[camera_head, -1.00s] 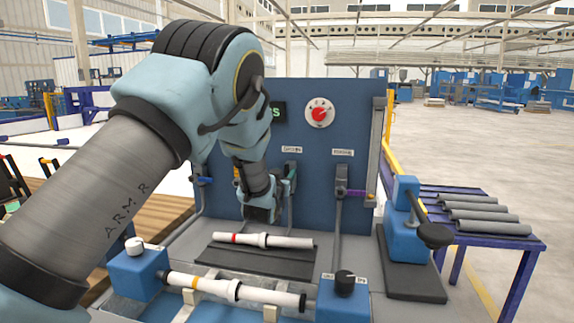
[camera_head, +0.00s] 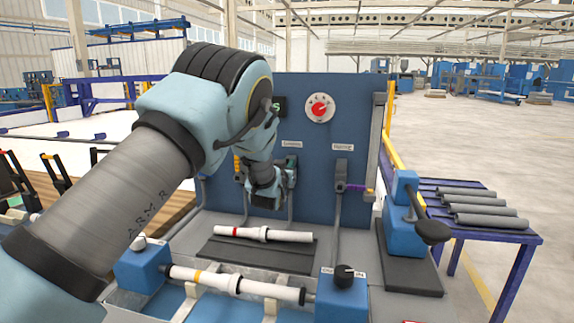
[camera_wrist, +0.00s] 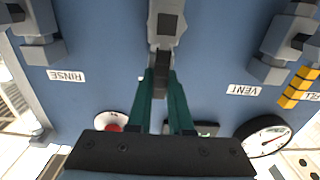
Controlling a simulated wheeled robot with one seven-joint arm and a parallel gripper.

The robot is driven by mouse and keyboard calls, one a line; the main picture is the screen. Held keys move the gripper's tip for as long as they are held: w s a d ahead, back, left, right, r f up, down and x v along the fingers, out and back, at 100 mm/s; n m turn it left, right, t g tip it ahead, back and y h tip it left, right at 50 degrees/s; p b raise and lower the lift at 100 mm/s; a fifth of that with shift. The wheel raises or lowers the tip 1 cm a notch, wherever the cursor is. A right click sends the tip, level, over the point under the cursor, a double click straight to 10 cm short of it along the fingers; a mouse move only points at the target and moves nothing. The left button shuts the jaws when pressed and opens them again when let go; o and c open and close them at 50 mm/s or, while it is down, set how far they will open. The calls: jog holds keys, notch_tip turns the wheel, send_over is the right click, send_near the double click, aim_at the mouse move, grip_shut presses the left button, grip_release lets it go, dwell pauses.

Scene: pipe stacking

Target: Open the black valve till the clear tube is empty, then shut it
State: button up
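My gripper (camera_wrist: 161,75), with teal fingers, is at the middle valve (camera_wrist: 164,25) of the blue panel. A dark bar, apparently its handle, lies between the fingertips; whether they press on it is not clear. In the head view, the black gripper body is in front of this valve, with a teal part (camera_head: 291,172) beside it. The right valve (camera_head: 341,172) has a purple handle (camera_head: 357,187). I cannot make out the clear tube or its level; an upright grey column (camera_head: 377,140) stands at the panel's right edge.
Labels reading RINSE (camera_wrist: 66,76) and VENT (camera_wrist: 243,90) appear upside down in the wrist view, near a round gauge (camera_wrist: 264,136). A red dial (camera_head: 319,108) is on the panel. White pipes (camera_head: 262,234) lie in front. A blue press (camera_head: 405,225) and pipe table (camera_head: 485,232) stand right.

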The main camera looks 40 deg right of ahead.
grip_shut()
jog(key=shift+s+d+f+m+b, duration=0.1)
jog(key=shift+m+b, duration=0.2)
jog(key=shift+b, duration=0.2)
dwell(0.7)
jog(key=b, duration=0.1)
jog(key=m+b, duration=0.1)
jog(key=b, duration=0.1)
jog(key=shift+s+d+f+m, duration=0.25)
jog(key=shift+s+m, duration=0.05)
jog(key=shift+s, duration=0.1)
jog(key=s+d+f+m+b, duration=0.2)
jog(key=s+f+m+b, duration=0.2)
jog(key=m+b, duration=1.1)
jog(key=shift+s+d+f+m, duration=0.15)
jog(key=shift+d+f+m, duration=0.25)
jog(key=shift+f, duration=0.45)
jog(key=o, duration=0.6)
grip_release()
